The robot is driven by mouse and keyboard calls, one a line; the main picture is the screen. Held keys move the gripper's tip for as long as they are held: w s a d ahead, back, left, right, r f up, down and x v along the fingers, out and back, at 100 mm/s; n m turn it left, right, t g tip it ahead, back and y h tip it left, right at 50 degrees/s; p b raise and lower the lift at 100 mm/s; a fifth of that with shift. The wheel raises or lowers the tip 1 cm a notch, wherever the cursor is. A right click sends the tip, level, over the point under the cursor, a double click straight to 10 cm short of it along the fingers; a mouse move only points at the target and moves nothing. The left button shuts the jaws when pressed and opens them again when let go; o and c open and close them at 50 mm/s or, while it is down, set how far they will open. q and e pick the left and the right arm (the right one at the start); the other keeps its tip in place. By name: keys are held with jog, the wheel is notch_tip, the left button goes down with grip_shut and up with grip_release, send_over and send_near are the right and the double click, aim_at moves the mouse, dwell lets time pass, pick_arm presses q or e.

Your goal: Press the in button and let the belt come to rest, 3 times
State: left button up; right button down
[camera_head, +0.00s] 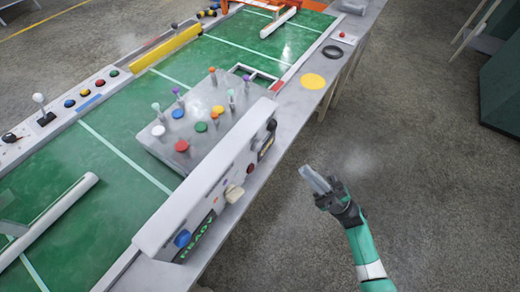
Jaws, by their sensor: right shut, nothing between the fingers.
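The green belt (112,125) with white cross lines runs from lower left to upper right. A white panel (160,218) stands along its near edge, with a lit READY display (198,236), a large blue button (183,238), a cream block (234,193) and a black knob (271,125). I cannot read which button is the in button. My right gripper (313,180) is shut and empty, over the floor to the right of the panel, apart from it. My left gripper is not in view.
A grey plate (190,161) with several coloured knobs and pegs lies on the belt behind the panel. More buttons line the far rail, including a red button (100,82). A yellow disc (313,81) and black ring (333,52) lie on the near rail.

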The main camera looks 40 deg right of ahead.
aim_at(257, 147)
jog(key=shift+w, duration=0.1)
jog(key=w+a+b, duration=0.2)
jog(key=w+b, duration=0.1)
jog(key=w, duration=0.5)
jog(key=shift+w+a, duration=0.15)
jog(key=shift+a, duration=0.2)
dwell(1.8)
jog(key=shift+w+a+r+b, duration=0.1)
jog(key=shift+w+a+b, duration=0.05)
jog(key=shift+w+b, duration=0.25)
